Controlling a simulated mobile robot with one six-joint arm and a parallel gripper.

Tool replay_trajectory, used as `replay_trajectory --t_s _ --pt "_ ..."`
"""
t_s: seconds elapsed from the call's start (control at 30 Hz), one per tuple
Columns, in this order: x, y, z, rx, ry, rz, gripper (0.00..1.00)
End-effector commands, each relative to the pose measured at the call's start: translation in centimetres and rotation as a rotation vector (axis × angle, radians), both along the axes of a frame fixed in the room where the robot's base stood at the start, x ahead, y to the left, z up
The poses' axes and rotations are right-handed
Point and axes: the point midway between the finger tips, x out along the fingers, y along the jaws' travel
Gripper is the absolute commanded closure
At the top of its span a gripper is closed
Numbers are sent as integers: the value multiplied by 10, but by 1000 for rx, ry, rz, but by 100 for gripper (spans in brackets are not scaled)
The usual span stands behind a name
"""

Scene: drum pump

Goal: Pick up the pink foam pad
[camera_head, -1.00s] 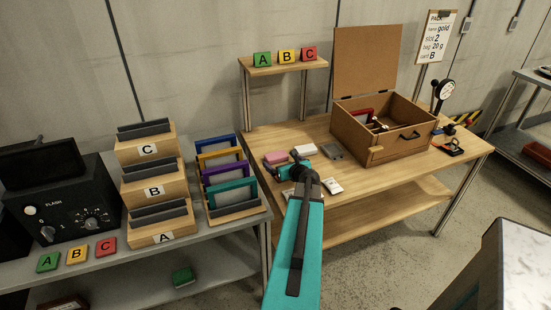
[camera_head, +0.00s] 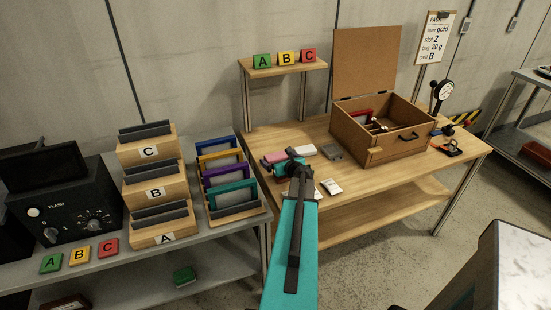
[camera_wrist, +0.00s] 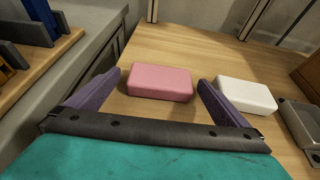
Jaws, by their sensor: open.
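The pink foam pad (camera_wrist: 160,82) is a rounded block lying flat on the wooden table (camera_wrist: 200,45). In the head view the pad (camera_head: 272,158) is partly hidden behind my arm's end. In the wrist view my gripper (camera_wrist: 159,83) is open, one purple finger to the left of the pad and one to the right. The pad lies ahead of and between the fingers, with gaps on both sides. I cannot tell the fingertips' height above the table.
A white pad (camera_wrist: 245,94) lies just right of the right finger. The grey shelf with colored frames (camera_head: 222,165) is on the left. White packets (camera_head: 331,187) lie near the front edge.

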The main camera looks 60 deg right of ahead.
Motion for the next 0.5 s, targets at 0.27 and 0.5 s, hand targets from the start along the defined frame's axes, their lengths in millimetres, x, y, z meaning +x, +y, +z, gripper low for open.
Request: replay_trajectory --t_s 0.27,0.5 --pt "6 -4 -4 -1 2 -1 0" --pt "6 -4 -4 -1 1 0 0"
